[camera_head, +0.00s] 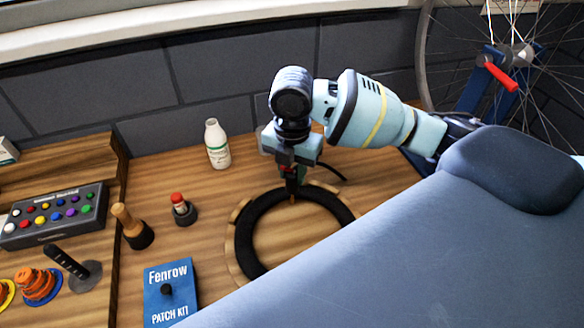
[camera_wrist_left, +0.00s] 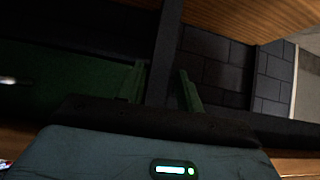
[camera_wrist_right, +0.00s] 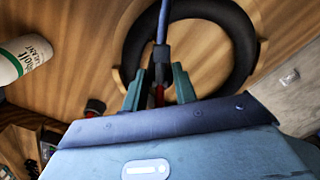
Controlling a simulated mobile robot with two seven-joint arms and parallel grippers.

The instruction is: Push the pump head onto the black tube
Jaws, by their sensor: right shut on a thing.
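The black tube (camera_head: 245,240) lies as a ring on the wooden bench in the head view. It also shows in the right wrist view (camera_wrist_right: 236,35). My right gripper (camera_head: 291,172) points down over the ring's far side. In the right wrist view my right gripper (camera_wrist_right: 160,82) is shut on the pump head (camera_wrist_right: 160,70), a dark piece with some red. In the head view the pump head (camera_head: 291,182) is just above or touching the tube; I cannot tell which. My left gripper (camera_wrist_left: 162,88) shows only in its wrist view, fingers apart and empty.
A white bottle (camera_head: 217,146) stands left of my right gripper. A red-capped jar (camera_head: 182,209), a wooden-handled tool (camera_head: 131,225) and a blue patch kit box (camera_head: 170,290) stand left of the ring. A bike wheel (camera_head: 490,60) is at the back right.

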